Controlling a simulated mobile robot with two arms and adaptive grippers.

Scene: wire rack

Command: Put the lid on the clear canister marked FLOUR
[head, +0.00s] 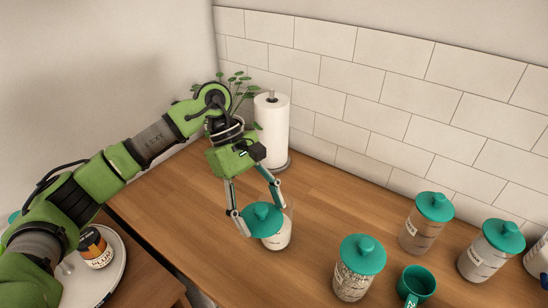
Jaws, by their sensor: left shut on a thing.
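My left gripper (256,203) is shut on a teal lid (262,219) with a round knob. A clear canister (279,236) with white contents stands upright on the wooden counter, just behind and right of the lid. The lid hides much of its left side and mouth, and part of its right wall shows beyond the lid. I cannot tell whether lid and canister touch. The lid looks offset to the left of the canister's mouth. No marking on this canister is readable. My right gripper is not in view.
Several canisters with teal lids stand at the right: one in front (354,275), one behind (420,232), one further right (484,258). A teal mug (416,284) stands among them. A paper towel roll (272,128) and plant are behind my gripper. A round tray (108,273) holds a jar (94,249).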

